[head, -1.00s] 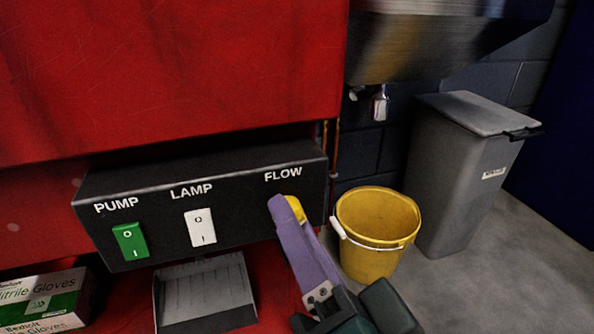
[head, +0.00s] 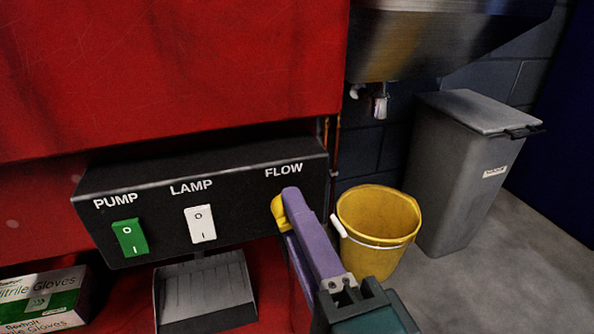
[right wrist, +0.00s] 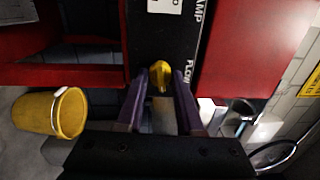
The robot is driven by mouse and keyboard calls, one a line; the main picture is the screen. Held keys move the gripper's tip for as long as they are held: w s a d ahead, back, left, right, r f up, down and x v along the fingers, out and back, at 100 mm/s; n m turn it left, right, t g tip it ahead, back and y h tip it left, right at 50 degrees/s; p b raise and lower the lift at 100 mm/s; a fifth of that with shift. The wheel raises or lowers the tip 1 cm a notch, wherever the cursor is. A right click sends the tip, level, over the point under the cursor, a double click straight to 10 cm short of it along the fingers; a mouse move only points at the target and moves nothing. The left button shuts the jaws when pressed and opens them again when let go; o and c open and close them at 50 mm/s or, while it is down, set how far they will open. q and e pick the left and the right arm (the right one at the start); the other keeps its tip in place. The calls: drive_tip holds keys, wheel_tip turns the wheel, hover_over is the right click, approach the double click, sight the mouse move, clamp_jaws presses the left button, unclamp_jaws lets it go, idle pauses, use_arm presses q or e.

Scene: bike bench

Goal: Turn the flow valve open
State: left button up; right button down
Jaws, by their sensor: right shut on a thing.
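The flow valve is a yellow knob (head: 278,212) under the FLOW label on a black control box (head: 160,176). My right gripper (head: 284,208) has its purple fingers at the knob and is shut on it. In the right wrist view the yellow knob (right wrist: 159,75) sits between the two finger ends of my right gripper (right wrist: 159,82). In the head view the fingers hide part of the knob, so its full turn angle is hard to read. My left gripper is not in view.
The box also carries a green PUMP switch (head: 130,237) and a white LAMP switch (head: 200,224). A grey dustpan (head: 203,290) and a glove box (head: 42,300) are below. A yellow bucket (head: 380,222) and a grey bin (head: 466,185) stand to the right.

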idle(0.3)
drive_tip(key=c, duration=0.5)
unclamp_jaws()
drive_tip(key=shift+c, duration=0.2)
drive_tip(key=p+v, duration=0.2)
drive_tip(key=v, duration=0.8)
